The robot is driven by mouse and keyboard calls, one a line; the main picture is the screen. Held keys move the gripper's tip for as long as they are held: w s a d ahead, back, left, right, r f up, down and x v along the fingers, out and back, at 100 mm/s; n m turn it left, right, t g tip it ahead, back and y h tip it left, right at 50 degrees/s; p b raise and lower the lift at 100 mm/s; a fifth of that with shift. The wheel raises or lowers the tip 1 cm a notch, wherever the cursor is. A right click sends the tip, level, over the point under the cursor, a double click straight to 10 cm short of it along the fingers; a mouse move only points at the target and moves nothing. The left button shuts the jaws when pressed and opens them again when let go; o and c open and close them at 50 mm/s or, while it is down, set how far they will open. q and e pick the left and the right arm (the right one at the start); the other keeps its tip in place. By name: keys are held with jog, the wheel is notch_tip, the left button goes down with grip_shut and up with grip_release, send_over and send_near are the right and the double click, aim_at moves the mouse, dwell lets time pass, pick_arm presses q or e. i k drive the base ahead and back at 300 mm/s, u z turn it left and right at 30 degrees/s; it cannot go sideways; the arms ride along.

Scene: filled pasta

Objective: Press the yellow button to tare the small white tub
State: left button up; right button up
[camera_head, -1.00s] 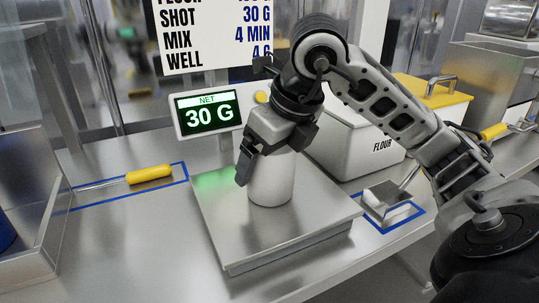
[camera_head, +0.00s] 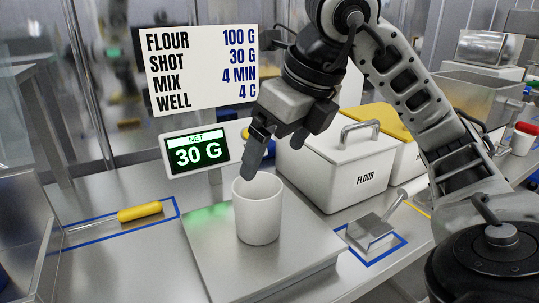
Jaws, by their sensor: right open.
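The small white tub (camera_head: 257,219) stands upright on the steel scale plate (camera_head: 210,250). Its open rim faces up; I cannot see its contents. The yellow button (camera_head: 245,133) shows as a small part at the display's right edge, the rest hidden behind my right gripper. My right gripper (camera_head: 274,150) is open and empty above the tub, pointing down. One fingertip is near the tub's rim in the picture; I cannot tell if it touches. My left gripper is not in view.
A white FLOUR bin (camera_head: 342,172) with a grey handle stands right of the scale. A metal scoop (camera_head: 371,231) lies in a blue outline. A yellow-handled tool (camera_head: 140,212) lies at left. A recipe sign (camera_head: 201,68) hangs behind the display.

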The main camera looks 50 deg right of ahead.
aim_at(245, 134)
jog(key=k, duration=1)
